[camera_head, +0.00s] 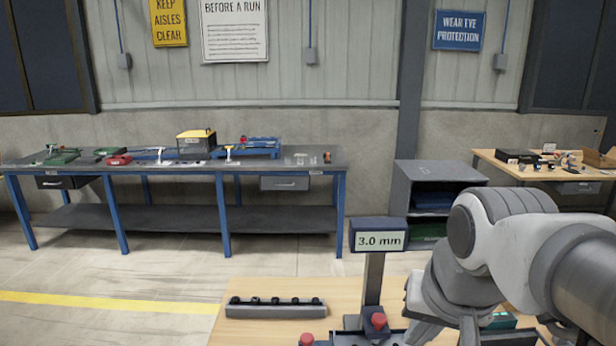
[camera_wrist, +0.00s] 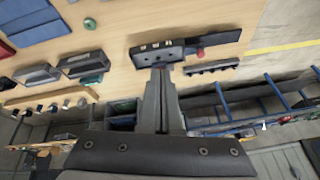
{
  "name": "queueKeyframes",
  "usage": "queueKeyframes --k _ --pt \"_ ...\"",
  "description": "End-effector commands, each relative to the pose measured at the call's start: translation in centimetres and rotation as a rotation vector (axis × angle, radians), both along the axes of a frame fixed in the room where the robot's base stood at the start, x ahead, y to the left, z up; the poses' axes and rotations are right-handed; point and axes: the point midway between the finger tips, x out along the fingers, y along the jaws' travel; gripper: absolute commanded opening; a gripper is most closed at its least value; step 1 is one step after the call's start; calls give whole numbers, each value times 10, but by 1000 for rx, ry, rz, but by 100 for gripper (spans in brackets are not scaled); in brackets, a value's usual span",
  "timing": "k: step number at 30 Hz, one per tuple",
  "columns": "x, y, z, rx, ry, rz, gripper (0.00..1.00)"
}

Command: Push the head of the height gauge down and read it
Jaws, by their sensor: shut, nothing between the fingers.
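The height gauge stands on the light wood table, with a display (camera_head: 379,240) reading 3.0 mm on top of its grey column (camera_head: 373,280). A dark head with a red knob (camera_head: 378,321) sits low on the column. A second red knob (camera_head: 306,339) shows at the bottom edge. In the wrist view the gauge (camera_wrist: 160,54) is a dark body just beyond my fingertips, with a red knob (camera_wrist: 199,53) at its right. My gripper (camera_wrist: 161,70) is shut and empty, pointing at the gauge; I cannot tell whether it touches. My arm hides the table's right side in the head view.
A grey rack with several dark pegs (camera_head: 276,308) lies left of the gauge. Grey trays (camera_wrist: 80,64), a green round piece (camera_wrist: 92,79) and blue items (camera_wrist: 32,28) lie left in the wrist view. A blue-legged workbench (camera_head: 180,170) stands behind, across clear floor.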

Motion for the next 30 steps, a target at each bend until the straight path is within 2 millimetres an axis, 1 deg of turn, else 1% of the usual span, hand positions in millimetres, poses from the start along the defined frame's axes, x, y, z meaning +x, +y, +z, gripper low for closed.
queueKeyframes --k 1,3,6,9,13,30 --pt "-12 1 -4 -26 -22 54 0" --pt "-24 1 -9 -62 -43 123 0" --pt "-35 2 -16 -102 -64 196 0" --pt "-41 2 -20 -125 -77 238 0" --pt "-43 2 -22 -134 -80 255 0" --pt "-43 2 -22 -133 -79 253 0"
